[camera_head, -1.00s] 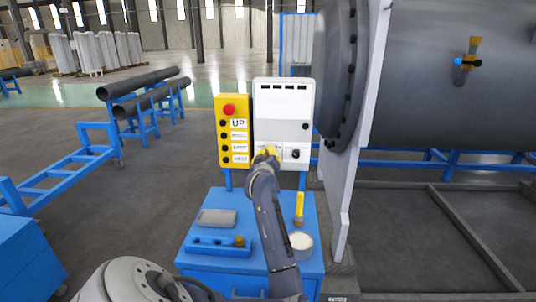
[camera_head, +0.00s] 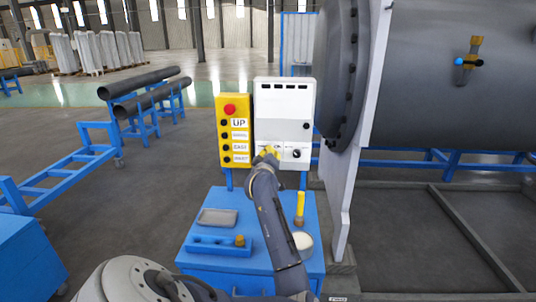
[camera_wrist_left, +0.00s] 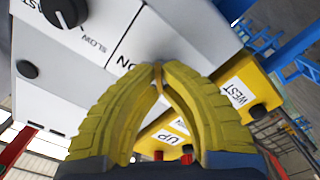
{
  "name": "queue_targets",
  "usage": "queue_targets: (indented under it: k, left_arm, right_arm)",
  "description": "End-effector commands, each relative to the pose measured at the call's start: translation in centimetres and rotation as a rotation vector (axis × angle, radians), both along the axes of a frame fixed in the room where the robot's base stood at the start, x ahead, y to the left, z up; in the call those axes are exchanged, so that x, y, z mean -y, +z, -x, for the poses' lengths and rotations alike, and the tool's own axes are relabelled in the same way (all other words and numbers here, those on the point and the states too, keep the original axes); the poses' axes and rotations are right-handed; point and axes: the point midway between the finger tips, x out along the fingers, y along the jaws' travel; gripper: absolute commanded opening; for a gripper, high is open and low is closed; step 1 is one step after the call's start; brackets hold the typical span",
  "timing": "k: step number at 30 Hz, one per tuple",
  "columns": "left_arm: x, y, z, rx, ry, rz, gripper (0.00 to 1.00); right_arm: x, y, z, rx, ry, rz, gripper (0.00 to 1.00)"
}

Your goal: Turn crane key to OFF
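The white control box (camera_head: 284,100) stands upright on the blue cabinet, and its lower face carries the crane controls. My left gripper (camera_head: 268,151) is at that lower face. In the left wrist view my left gripper's yellow fingers (camera_wrist_left: 157,72) arch together, their tips nearly meeting at the panel beside the ON label (camera_wrist_left: 124,65). The crane key itself is not distinguishable; the fingertips cover that spot. A black knob (camera_wrist_left: 64,11) with SLOW and FAST labels sits on the same panel, apart from the fingers. My right gripper is not in view.
A yellow button box (camera_head: 232,131) with a red button adjoins the white box. The blue cabinet (camera_head: 215,201) bears a grey tray, a blue holder, a yellow-handled tool (camera_head: 300,205) and a round white container. The large flanged shell (camera_head: 440,75) stands close on the right.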

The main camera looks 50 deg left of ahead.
Motion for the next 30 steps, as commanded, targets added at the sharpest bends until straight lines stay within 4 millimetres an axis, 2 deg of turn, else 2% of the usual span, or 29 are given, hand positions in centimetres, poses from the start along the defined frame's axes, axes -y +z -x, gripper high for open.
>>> queue_targets:
  k: [1, 8, 20, 30]
  left_arm:
    - [0.0, 0.1, 0.0, 0.001, 0.0, -0.001, 0.0]
    - [0.0, 0.0, 0.0, 0.001, 0.0, -0.001, 0.27]
    - [0.7, -0.1, 0.6, -0.001, 0.0, -0.001, 0.27]
    - [4.7, 0.0, 4.6, 0.001, 0.0, -0.001, 0.27]
  right_arm:
    - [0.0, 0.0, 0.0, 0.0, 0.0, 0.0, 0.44]
    - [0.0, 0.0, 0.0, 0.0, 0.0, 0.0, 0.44]
    - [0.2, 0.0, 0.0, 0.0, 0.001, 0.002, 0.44]
    - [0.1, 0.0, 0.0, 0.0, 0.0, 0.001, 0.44]
